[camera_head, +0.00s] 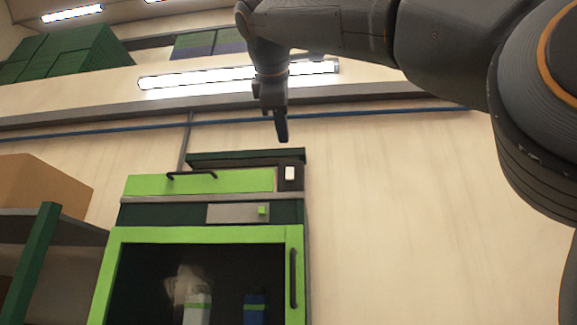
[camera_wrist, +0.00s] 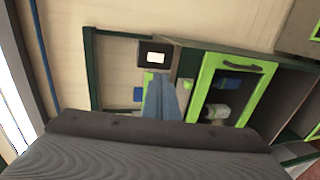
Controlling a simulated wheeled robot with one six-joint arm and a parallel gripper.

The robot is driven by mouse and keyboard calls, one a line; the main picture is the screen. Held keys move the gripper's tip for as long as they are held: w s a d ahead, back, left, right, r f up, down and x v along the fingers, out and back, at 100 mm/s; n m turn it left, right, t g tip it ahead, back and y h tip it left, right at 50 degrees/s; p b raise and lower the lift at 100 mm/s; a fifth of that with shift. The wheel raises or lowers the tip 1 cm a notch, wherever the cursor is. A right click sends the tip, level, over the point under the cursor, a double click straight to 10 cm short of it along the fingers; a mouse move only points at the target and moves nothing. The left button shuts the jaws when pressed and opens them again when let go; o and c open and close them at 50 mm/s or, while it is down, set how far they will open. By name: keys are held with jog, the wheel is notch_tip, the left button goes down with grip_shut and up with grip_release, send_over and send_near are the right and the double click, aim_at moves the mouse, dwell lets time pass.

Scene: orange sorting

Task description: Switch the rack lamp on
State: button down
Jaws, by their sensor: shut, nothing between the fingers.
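A white rocker switch (camera_head: 290,173) sits on a dark plate at the upper right of the green rack cabinet (camera_head: 112,270). What appears to be the same switch shows as a white square in a dark frame in the wrist view (camera_wrist: 154,57). My gripper (camera_head: 282,138) is shut and empty, pointing down, above the switch in the head picture; contact is not visible. In the wrist view, its blue-grey fingers (camera_wrist: 163,98) lie just below the switch in the picture. The cabinet's inside looks dark. I cannot tell which light is the rack lamp.
A green drawer front (camera_head: 240,181) with a black handle lies left of the switch. Below is a grey plate (camera_head: 230,213) with a small green knob (camera_head: 262,210). A glazed door shows bottles inside. A shelf with a cardboard box (camera_head: 40,190) stands left. The wall at right is bare.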

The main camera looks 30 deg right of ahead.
aim_at(289, 177)
jog(key=shift+w, duration=0.2)
jog(key=p+x, duration=0.5)
jog(key=x, duration=0.9)
jog(key=shift+s+f, duration=0.1)
jog(key=shift+f, duration=0.1)
